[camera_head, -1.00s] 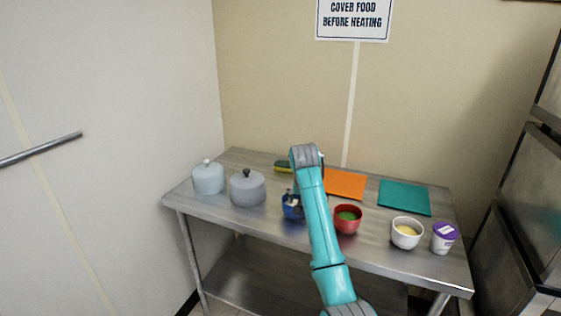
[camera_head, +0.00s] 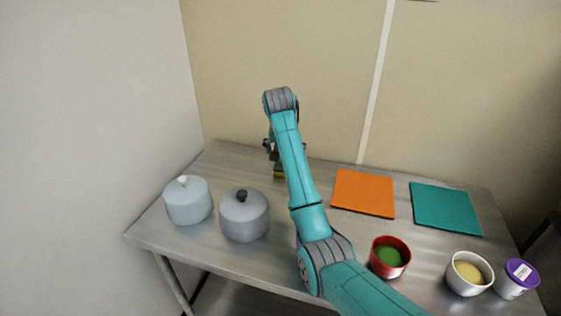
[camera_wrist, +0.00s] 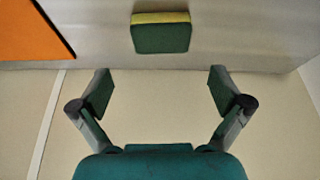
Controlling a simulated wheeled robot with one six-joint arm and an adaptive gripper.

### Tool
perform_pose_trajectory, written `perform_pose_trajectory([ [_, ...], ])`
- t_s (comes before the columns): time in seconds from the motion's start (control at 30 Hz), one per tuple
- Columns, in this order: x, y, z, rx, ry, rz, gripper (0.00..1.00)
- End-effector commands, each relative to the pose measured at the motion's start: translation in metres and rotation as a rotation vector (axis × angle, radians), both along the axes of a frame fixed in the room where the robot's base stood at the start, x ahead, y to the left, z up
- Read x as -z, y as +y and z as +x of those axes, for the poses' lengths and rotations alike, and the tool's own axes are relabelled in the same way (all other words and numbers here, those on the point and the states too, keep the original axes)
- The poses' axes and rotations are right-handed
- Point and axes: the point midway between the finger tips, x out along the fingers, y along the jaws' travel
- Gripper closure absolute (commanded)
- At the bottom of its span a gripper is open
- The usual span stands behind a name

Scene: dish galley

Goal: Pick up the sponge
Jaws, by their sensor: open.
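The sponge (camera_wrist: 160,35), yellow with a dark green side, lies on the steel table in the wrist view, beyond my fingertips and centred between them. In the head view only a small yellow part of the sponge (camera_head: 279,175) shows below my gripper, beside my arm, which hides the rest. My gripper (camera_wrist: 160,84) is open and empty, with its two fingers wide apart and a gap between them and the sponge. In the head view my gripper (camera_head: 271,150) is partly hidden by my arm, above the back of the table.
An orange board (camera_head: 363,194) and a teal board (camera_head: 446,208) lie to the right. Two lidded pots, light blue (camera_head: 188,204) and grey (camera_head: 243,216), stand at left. A red bowl (camera_head: 375,262), a white bowl (camera_head: 452,278) and a purple-lidded tub (camera_head: 509,288) line the front right.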

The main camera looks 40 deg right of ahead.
Motion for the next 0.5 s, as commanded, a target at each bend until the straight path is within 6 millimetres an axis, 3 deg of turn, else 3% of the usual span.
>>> perform_pose_trajectory([
  [0.3,0.039,-0.012,0.011,0.001,0.003,0.001,0.0],
  [0.5,0.051,-0.016,0.014,0.001,0.001,0.0,0.0],
])
